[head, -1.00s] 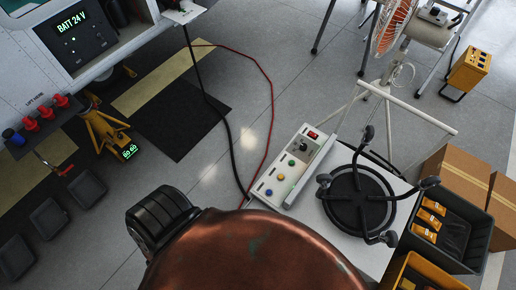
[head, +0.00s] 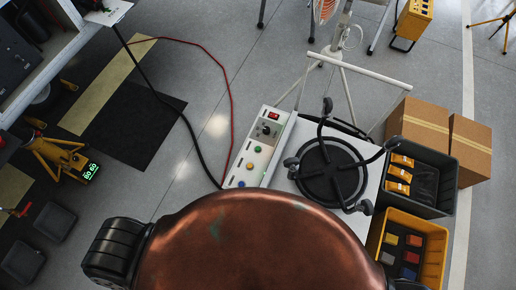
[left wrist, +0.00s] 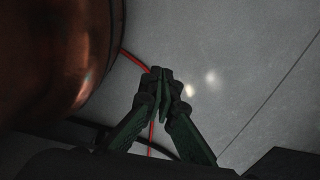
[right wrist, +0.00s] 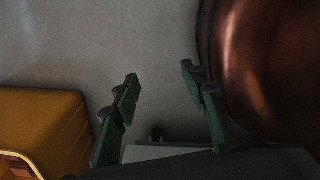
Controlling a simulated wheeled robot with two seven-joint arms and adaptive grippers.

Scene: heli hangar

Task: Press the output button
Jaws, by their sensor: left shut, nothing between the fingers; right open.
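A light grey control panel (head: 258,150) lies at the left edge of a white table (head: 290,185) in the head view. It has a red switch, a black knob, and green, yellow and blue round buttons. I cannot read which one is the output button. My left gripper (left wrist: 161,75) shows in the left wrist view, shut and empty above the floor. My right gripper (right wrist: 158,82) shows in the right wrist view, open and empty. Neither gripper shows in the head view, and neither touches the panel.
A black round stand with upright arms (head: 330,172) is on the table. A dark bin (head: 450,190), a yellow bin (head: 441,250) and cardboard boxes (head: 424,125) stand at the right. A red cable (head: 229,90) and a black cable run over the floor. My copper-coloured body fills the bottom.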

